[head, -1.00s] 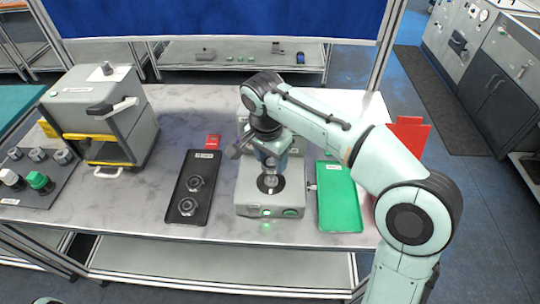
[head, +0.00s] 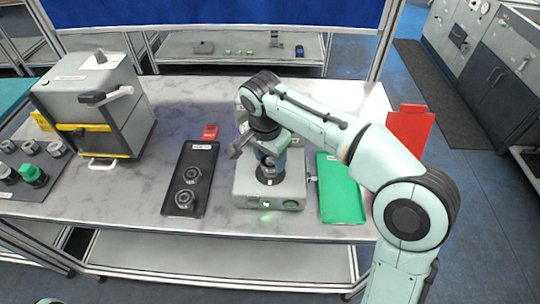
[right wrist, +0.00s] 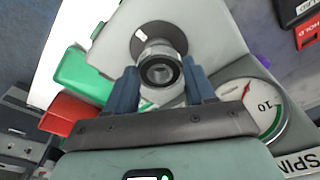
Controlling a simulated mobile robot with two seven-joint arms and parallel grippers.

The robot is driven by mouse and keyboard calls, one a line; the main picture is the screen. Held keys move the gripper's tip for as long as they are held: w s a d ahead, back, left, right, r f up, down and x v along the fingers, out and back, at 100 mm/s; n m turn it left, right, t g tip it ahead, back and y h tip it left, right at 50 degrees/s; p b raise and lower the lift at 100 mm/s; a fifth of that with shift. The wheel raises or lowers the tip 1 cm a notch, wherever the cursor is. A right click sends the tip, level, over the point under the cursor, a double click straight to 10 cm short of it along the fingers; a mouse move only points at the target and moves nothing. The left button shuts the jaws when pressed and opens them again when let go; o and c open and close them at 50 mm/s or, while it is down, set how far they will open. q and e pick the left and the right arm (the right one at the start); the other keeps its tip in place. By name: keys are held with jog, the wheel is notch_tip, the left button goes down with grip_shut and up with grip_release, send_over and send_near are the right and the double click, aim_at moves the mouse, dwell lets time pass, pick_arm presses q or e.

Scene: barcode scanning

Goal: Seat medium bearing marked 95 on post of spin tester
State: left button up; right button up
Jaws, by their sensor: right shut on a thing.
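The spin tester (head: 242,192) is a grey box on the table with a dark round disc on top. Its dial (right wrist: 262,108) shows in the right wrist view. My right gripper (head: 270,164) points down over the disc. In the right wrist view its blue fingers (right wrist: 163,88) are closed on a silver ring-shaped bearing (right wrist: 158,70) directly above the disc. The post is hidden or cannot be told from the bearing, so I cannot tell how far down the bearing sits. No mark 95 is legible. My left gripper is not in view.
A black tray (head: 200,160) left of the tester holds two bearings (head: 190,175). An empty green tray (head: 341,195) lies right of it. A red label (head: 210,132) lies behind the black tray. A grey cabinet (head: 95,105) and a mat with several parts (head: 32,174) are at left.

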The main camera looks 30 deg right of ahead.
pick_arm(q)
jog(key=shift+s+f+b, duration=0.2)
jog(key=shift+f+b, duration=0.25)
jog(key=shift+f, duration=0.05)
pick_arm(e)
jog(key=shift+f, duration=1.1)
jog(key=o, duration=1.5)
jog(key=shift+o, duration=0.2)
notch_tip(320, 180, up, 3)
jog(key=shift+f+p, duration=0.1)
jog(key=shift+p, duration=1.05)
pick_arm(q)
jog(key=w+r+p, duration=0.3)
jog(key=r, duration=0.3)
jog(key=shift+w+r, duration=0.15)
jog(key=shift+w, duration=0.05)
pick_arm(e)
notch_tip(320, 180, up, 5)
jog(key=shift+f, duration=0.15)
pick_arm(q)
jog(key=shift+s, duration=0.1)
pick_arm(e)
jog(key=shift+s, duration=0.1)
